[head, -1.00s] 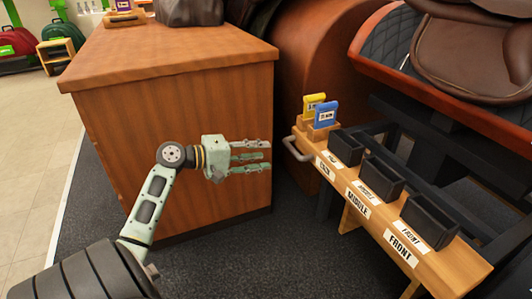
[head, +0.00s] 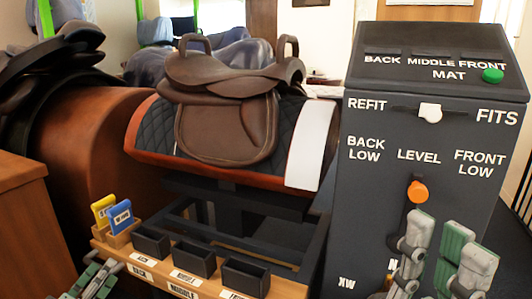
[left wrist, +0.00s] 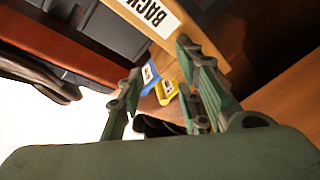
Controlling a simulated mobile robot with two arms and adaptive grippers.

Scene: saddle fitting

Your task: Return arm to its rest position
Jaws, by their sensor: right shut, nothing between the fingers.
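My left gripper (head: 92,278) is at the lower left edge of the head view, beside the left end of the wooden rail (head: 205,268). In the left wrist view its fingers (left wrist: 160,95) stand apart, with nothing held between them. A blue card (left wrist: 150,74) and a yellow card (left wrist: 167,92) show beyond the fingers. My right gripper (head: 440,260) is at the lower right, in front of the dark control panel (head: 375,200). It is shut and empty.
A brown saddle (head: 230,110) sits on a stand behind the rail. Black bins (head: 195,258) line the rail. The blue card (head: 120,217) and yellow card (head: 102,208) stand in a holder at its left end. A wooden cabinet (head: 15,172) is at far left.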

